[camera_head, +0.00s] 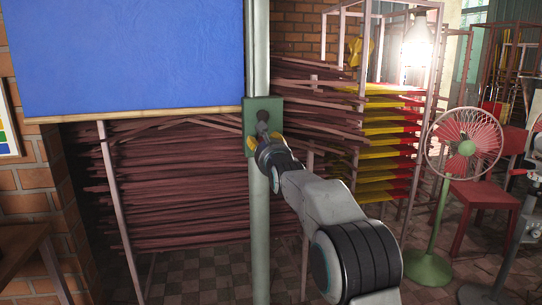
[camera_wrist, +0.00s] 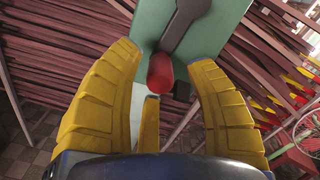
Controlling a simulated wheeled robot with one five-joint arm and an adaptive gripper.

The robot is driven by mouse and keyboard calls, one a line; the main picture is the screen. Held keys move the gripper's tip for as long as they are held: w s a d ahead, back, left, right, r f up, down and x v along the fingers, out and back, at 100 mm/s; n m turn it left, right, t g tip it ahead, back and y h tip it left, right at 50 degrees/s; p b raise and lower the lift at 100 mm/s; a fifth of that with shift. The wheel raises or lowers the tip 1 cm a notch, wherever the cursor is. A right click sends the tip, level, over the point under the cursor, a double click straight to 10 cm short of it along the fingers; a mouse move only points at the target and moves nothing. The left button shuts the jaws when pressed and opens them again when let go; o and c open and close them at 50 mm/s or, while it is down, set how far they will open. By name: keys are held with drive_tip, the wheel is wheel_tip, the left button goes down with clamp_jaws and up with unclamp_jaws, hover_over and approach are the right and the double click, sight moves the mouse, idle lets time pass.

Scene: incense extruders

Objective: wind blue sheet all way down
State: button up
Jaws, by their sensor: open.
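The blue sheet (camera_head: 130,55) hangs at the upper left in the head view, with a wooden bar (camera_head: 140,115) along its lower edge. A green crank box (camera_head: 250,108) is on a pale pole just right of the sheet. In the wrist view, the green box (camera_wrist: 215,30) carries a dark crank arm (camera_wrist: 182,25) ending in a red knob (camera_wrist: 160,74). My gripper (camera_head: 266,150) is at the box; in the wrist view its yellow fingers (camera_wrist: 164,88) are open, with the knob between them. Whether they touch the knob cannot be told.
Racks of brown incense sticks (camera_head: 180,190) stand behind the sheet and pole. A rack of yellow and red trays (camera_head: 385,150) is to the right. A pink fan (camera_head: 465,138) on a green stand and a red chair (camera_head: 485,200) are further right. A wooden table (camera_head: 25,245) is at lower left.

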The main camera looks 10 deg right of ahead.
drive_tip(key=s, duration=1)
drive_tip(key=shift+f, duration=0.15)
idle(0.4)
drive_tip(key=shift+s+d+b, duration=0.1)
drive_tip(key=shift+b, duration=0.2)
